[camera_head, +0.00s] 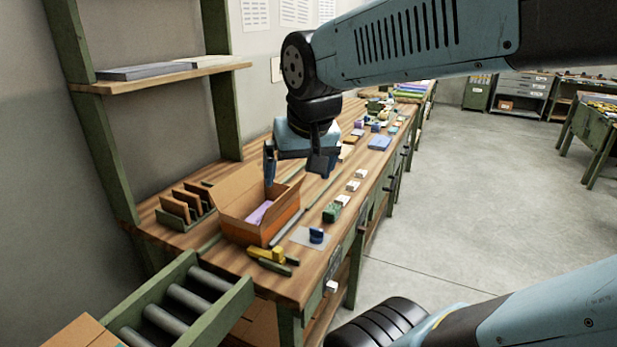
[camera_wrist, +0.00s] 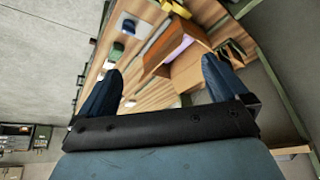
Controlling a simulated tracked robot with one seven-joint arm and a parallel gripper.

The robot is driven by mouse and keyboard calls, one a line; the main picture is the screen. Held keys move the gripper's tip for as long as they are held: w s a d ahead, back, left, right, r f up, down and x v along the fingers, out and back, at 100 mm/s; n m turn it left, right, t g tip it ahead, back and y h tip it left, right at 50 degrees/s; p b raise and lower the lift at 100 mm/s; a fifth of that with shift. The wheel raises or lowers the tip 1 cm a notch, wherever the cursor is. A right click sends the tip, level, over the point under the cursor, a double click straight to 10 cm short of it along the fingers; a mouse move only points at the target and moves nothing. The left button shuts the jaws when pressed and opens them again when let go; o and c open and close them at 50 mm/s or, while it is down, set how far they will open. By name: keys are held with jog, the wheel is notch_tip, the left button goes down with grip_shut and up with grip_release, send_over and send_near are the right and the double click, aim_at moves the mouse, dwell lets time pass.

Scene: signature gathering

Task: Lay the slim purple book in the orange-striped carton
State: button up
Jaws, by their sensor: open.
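The orange-striped carton (camera_head: 248,222) stands open on the wooden bench, its flaps spread. The slim purple book (camera_head: 260,212) lies inside it, partly hidden by the carton's walls. My gripper (camera_head: 297,172) is above the bench, behind and to the right of the carton, with its fingers apart and nothing between them. In the wrist view my gripper (camera_wrist: 160,90) shows both fingers spread wide. The carton (camera_wrist: 188,68) appears beyond them, with a bit of the purple book (camera_wrist: 178,48) inside.
A rack with brown upright pieces (camera_head: 186,205) stands left of the carton. A yellow tool (camera_head: 268,254), a blue stamp (camera_head: 316,236) on a pale sheet, and a green block (camera_head: 331,212) lie near the front. A roller conveyor (camera_head: 185,300) adjoins the bench.

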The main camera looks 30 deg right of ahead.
jog(key=shift+s+n+t, duration=0.3)
jog(key=shift+s+n, duration=0.6)
jog(key=shift+s, duration=0.85)
